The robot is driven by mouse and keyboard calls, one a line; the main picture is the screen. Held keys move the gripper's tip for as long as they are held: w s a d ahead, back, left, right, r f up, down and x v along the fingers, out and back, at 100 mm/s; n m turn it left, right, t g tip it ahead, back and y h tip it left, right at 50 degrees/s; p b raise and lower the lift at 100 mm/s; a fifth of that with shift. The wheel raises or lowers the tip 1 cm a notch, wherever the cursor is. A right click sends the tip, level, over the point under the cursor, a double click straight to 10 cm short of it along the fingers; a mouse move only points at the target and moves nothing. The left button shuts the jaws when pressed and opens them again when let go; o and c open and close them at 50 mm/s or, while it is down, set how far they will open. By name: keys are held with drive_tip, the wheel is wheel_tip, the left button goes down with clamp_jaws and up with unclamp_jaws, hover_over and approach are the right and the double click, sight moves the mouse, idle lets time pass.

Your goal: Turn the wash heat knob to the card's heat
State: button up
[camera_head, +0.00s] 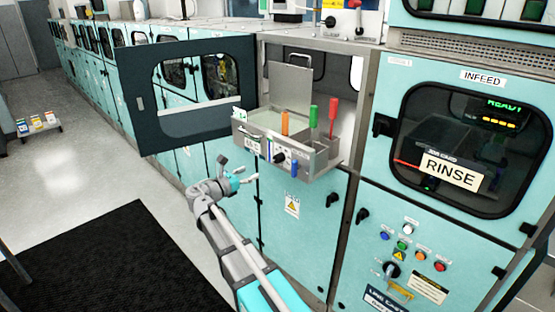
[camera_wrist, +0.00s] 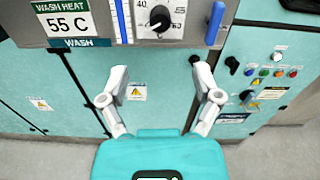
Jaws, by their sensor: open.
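The wash heat knob (camera_wrist: 158,19) is a black dial on the grey front of the wash module, with scale numbers around it. A light mark shows on it, but I cannot read its setting. It also shows small in the head view (camera_head: 279,157). The card (camera_wrist: 66,25), left of the knob in the wrist view, reads "WASH HEAT 55 C" above a "WASH" label. My gripper (camera_wrist: 162,78) is open and empty, with its fingers spread below the module front and apart from the knob. In the head view my gripper (camera_head: 238,176) is left of and below the knob.
The module tray (camera_head: 318,163) juts out and holds orange, green and red handles. An open dark-framed door (camera_head: 163,128) stands to its left. The RINSE infeed cabinet (camera_head: 398,165) is at the right.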

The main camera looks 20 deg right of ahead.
sight(275, 159)
drive_tip(key=x, duration=1.3)
drive_tip(key=shift+w+d, duration=0.1)
drive_tip(key=shift+d, duration=0.05)
clamp_jaws()
idle(0.3)
